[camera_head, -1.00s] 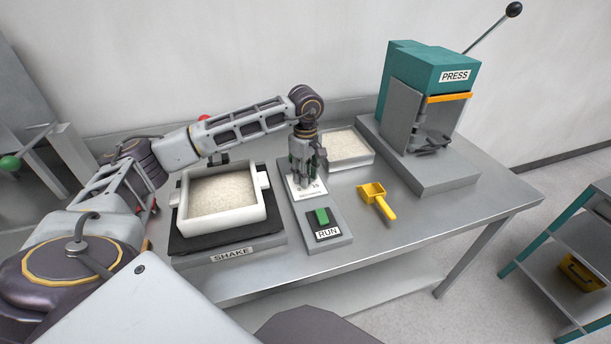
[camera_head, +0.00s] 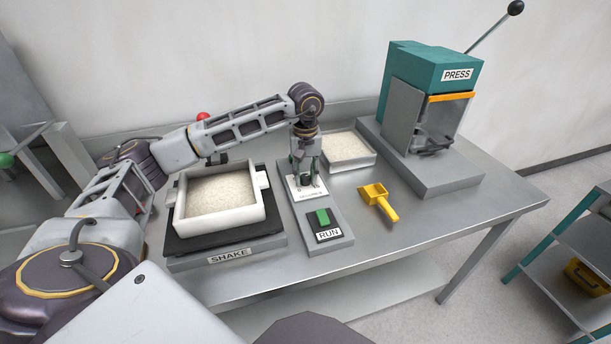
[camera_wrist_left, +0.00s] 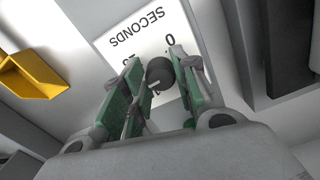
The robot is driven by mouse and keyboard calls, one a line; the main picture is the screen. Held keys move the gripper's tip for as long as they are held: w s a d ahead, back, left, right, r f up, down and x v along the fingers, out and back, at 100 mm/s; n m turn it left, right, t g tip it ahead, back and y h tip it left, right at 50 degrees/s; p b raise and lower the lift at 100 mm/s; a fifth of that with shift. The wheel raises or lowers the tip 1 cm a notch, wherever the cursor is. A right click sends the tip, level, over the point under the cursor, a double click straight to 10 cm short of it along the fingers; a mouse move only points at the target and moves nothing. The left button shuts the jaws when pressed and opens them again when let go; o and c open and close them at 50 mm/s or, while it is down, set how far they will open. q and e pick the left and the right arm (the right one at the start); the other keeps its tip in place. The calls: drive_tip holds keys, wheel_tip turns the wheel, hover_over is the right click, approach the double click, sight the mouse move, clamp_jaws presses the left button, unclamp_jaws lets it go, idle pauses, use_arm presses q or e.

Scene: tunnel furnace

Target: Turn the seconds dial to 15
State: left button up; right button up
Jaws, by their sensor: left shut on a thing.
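The seconds dial is a small dark knob (camera_wrist_left: 160,72) with a pale pointer line, on a white plate (camera_wrist_left: 146,38) printed SECONDS in the left wrist view. A 0 shows beside the knob; other marks are partly hidden by the fingers. My left gripper (camera_wrist_left: 158,82) is shut on the dial, its green-padded fingers on either side of it. In the head view the left gripper (camera_head: 307,180) points down at the white plate on the grey control panel, and the fingers hide the knob. My right gripper is not in view. I cannot read the dial's setting.
A green RUN button (camera_head: 322,217) sits in front of the dial. A shaker with a white tray of powder (camera_head: 263,212) stands to the left, a second powder tray (camera_head: 372,160) behind. A yellow scoop (camera_head: 378,202) and a teal press (camera_head: 432,68) are to the right.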

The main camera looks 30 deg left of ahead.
use_arm(q)
drive_tip(key=m+b, duration=0.1)
drive_tip(key=m, duration=0.2)
drive_tip(key=shift+w+a+r+m, duration=0.1)
drive_tip(key=shift+m, duration=1.8)
drive_tip(key=shift+m+b, duration=0.45)
drive_tip(key=shift+m, duration=0.85)
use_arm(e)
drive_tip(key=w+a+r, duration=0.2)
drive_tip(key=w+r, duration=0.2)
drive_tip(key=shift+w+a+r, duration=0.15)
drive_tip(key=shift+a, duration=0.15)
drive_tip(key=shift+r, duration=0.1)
